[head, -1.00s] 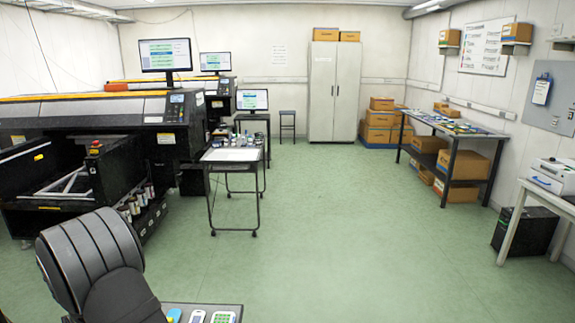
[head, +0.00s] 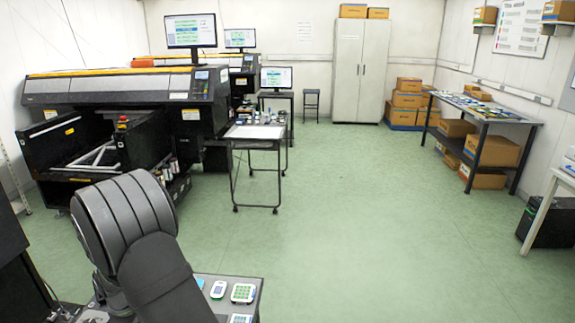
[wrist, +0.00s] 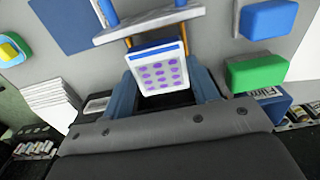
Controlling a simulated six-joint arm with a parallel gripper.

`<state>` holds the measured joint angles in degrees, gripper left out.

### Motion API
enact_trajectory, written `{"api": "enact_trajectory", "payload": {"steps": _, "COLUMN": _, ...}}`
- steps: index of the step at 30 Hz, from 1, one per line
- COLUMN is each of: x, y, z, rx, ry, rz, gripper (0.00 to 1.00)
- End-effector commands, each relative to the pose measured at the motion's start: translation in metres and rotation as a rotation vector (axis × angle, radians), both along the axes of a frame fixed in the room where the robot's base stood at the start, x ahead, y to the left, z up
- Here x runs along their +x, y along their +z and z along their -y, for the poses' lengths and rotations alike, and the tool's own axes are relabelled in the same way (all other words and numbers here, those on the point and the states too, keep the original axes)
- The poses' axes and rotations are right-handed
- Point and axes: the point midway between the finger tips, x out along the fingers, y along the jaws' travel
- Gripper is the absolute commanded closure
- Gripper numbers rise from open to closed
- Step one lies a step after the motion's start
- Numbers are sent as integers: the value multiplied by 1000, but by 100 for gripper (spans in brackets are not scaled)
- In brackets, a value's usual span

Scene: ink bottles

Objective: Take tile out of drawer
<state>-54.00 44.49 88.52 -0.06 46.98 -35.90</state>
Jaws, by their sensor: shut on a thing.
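In the wrist view, my gripper (wrist: 163,90) has blue fingers on either side of a small tile (wrist: 160,73). The tile has a white face with rows of purple dots and a blue upper edge. The gripper is shut on it. Just above the tile in the picture is a white bar (wrist: 150,22) with blue and orange parts; I cannot tell whether it belongs to a drawer. No drawer can be made out clearly. In the head view the gripper is hidden.
Around the tile lie a green block (wrist: 257,73), a blue block (wrist: 268,19) and a white stack (wrist: 50,103) on a grey surface. In the head view, a small table (head: 262,281) bears several tile-like pieces (head: 243,293). The green floor (head: 350,220) is open.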

Motion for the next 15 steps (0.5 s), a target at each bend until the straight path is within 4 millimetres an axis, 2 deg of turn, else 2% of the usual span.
{"api": "enact_trajectory", "payload": {"steps": 15, "x": 0, "y": 37, "z": 0, "rx": 1, "ry": 0, "rz": 1, "gripper": 65}}
